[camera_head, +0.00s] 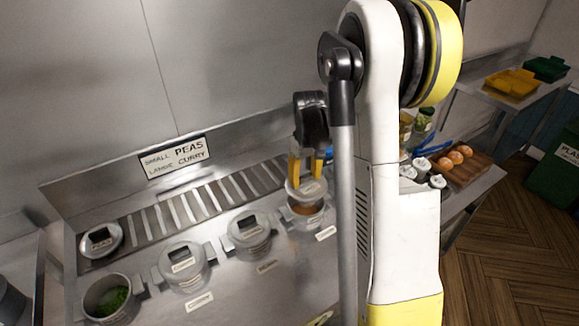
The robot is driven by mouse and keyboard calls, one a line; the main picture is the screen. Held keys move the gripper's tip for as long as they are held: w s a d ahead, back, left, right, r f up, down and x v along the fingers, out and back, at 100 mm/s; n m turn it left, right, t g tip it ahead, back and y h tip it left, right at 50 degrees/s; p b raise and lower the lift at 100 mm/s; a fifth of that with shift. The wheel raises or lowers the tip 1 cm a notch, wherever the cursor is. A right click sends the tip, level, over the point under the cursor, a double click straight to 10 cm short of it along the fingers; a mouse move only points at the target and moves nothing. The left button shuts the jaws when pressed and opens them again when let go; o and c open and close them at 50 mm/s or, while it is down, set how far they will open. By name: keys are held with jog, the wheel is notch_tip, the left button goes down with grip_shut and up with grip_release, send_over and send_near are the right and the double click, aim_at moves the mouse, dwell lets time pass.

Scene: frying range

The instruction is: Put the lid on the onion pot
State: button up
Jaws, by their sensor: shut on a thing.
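My gripper (306,176) points down with its yellow fingers shut on a small grey lid (308,190). The lid looks slightly tilted and is just above an open grey pot (307,222) with orange-brown contents. The lid covers part of the pot's mouth from this view, and I cannot tell whether it touches the rim. A white label lies in front of this pot; its writing is too small to read, so I cannot confirm that it is the onion pot.
Two lidded pots (185,268) (249,236) stand to the left. An open pot of peas (112,300) is at far left, with a loose lid (101,240) behind it. A slotted strip (190,209) runs along the back.

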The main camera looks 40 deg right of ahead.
jog(key=shift+f+b, duration=2.05)
jog(key=shift+f, duration=1.05)
jog(key=shift+s+f+b, duration=0.1)
jog(key=shift+f+b, duration=0.2)
jog(key=shift+b, duration=0.15)
jog(key=o, duration=1.8)
jog(key=shift+r, duration=0.15)
jog(key=shift+r+p, duration=2.2)
jog(key=shift+r, duration=1.2)
